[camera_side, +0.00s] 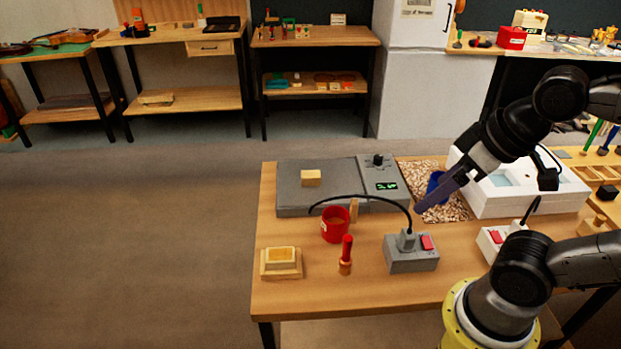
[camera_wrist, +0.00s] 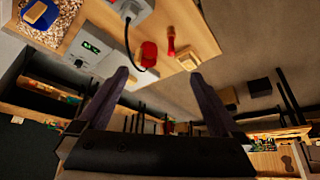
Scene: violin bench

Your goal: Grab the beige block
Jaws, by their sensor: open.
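Another yellowish block (camera_side: 281,253) sits in a wooden holder at the table's front left. My gripper (camera_side: 421,207) is in the air right of the scale, over the wood-chip area, well apart from both blocks. In the wrist view its two dark fingers (camera_wrist: 160,73) are spread with nothing between them.
A red cup (camera_side: 335,225), a red-handled tool (camera_side: 346,252) and a grey socket box (camera_side: 411,254) stand in front of the scale. A black cable (camera_side: 365,197) arches over the scale's front edge. A white box (camera_side: 522,188) is at right.

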